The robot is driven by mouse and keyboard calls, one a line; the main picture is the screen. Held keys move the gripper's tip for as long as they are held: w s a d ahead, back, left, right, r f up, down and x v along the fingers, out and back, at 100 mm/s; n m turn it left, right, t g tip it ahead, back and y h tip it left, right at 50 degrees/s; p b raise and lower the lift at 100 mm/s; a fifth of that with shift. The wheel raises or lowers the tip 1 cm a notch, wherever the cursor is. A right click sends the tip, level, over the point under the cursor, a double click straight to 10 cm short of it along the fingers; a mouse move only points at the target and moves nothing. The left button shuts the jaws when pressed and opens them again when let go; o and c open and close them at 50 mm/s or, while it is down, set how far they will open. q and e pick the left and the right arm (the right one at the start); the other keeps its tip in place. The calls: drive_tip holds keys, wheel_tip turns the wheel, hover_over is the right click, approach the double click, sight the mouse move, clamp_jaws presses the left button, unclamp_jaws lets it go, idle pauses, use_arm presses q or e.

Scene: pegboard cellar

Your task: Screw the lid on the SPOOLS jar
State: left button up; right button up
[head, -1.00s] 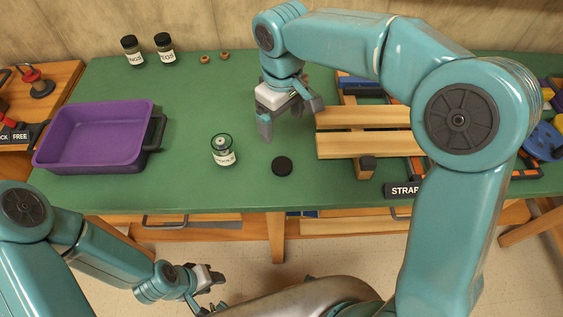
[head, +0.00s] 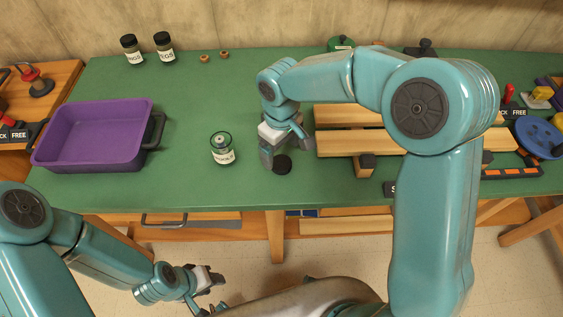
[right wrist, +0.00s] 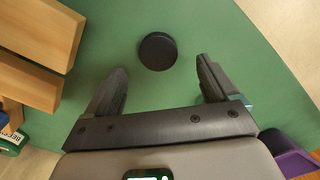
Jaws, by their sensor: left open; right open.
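The open jar (head: 222,149), clear glass with a white label and something inside, stands upright on the green table. Its label is too small to read surely. A round black lid (head: 283,164) lies flat on the table to the right of the jar. In the right wrist view the lid (right wrist: 157,51) lies just beyond and between the open fingertips. My right gripper (head: 267,160) is open and empty, above the table beside the lid, between it and the jar in the picture. My left gripper (head: 210,290) is open and empty, low in front of the table.
A purple bin (head: 90,165) stands at the left. Two dark-lidded jars (head: 131,52) (head: 165,49) and two small brown rings (head: 205,59) (head: 224,55) are at the back. Wooden slats (head: 345,142) lie right of the lid. The green table around the jar is clear.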

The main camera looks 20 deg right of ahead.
sight(281, 162)
wheel_tip(281, 162, down, 5)
drive_tip(key=shift+w+f, duration=0.1)
drive_tip(key=shift+f, duration=0.05)
drive_tip(key=shift+d, duration=0.1)
drive_tip(key=c, duration=1.1)
